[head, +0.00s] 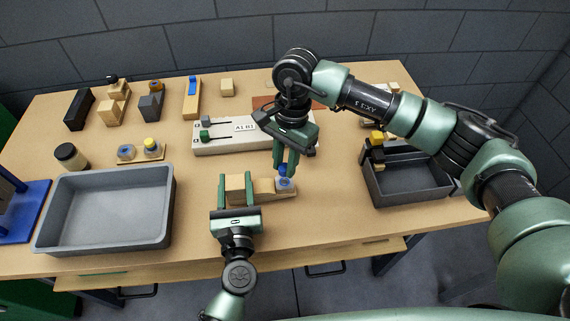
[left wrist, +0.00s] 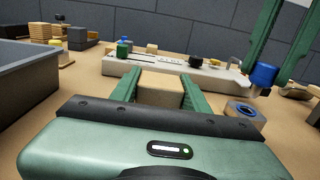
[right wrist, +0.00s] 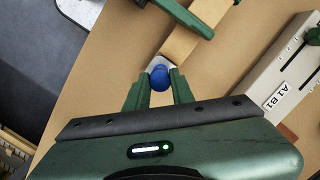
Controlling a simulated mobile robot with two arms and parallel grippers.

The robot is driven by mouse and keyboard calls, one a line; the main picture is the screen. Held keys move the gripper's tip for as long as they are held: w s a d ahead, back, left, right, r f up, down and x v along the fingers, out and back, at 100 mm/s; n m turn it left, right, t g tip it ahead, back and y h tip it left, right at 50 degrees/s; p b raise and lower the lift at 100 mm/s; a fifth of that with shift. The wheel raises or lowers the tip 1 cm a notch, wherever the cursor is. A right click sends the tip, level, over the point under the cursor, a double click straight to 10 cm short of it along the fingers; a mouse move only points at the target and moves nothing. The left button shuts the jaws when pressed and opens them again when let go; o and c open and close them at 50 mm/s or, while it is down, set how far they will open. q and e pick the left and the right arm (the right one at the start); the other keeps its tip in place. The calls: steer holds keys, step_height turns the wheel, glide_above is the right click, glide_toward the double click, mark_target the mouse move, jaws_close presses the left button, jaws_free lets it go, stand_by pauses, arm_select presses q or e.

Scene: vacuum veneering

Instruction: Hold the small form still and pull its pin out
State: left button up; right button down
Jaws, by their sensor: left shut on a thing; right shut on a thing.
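The small form (head: 264,187) is a pale wooden block with a lower arm to its right, ending in a blue-ringed hole (head: 285,184). My left gripper (head: 235,180) is shut across the block's taller part, which also shows in the left wrist view (left wrist: 160,92). The blue-headed pin (left wrist: 263,76) is between the fingers of my right gripper (head: 284,170), which points down over the hole. In the left wrist view the pin's head stands well above the ring (left wrist: 243,112). I cannot tell whether its lower tip is clear of the hole. The right wrist view shows the blue head (right wrist: 159,77) gripped.
A pale board with sliders and an A1 B1 label (head: 220,146) lies just behind the form. A grey tray (head: 160,238) is at left, a dark bin (head: 408,198) at right. Several blocks and a jar (head: 70,156) stand at back left. The table front is mostly clear.

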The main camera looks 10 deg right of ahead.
arm_select(q)
steer(key=o, duration=1.5)
steer(key=s, duration=1.2)
steer(key=shift+s, duration=0.1)
arm_select(e)
steer(key=shift+s, duration=0.15)
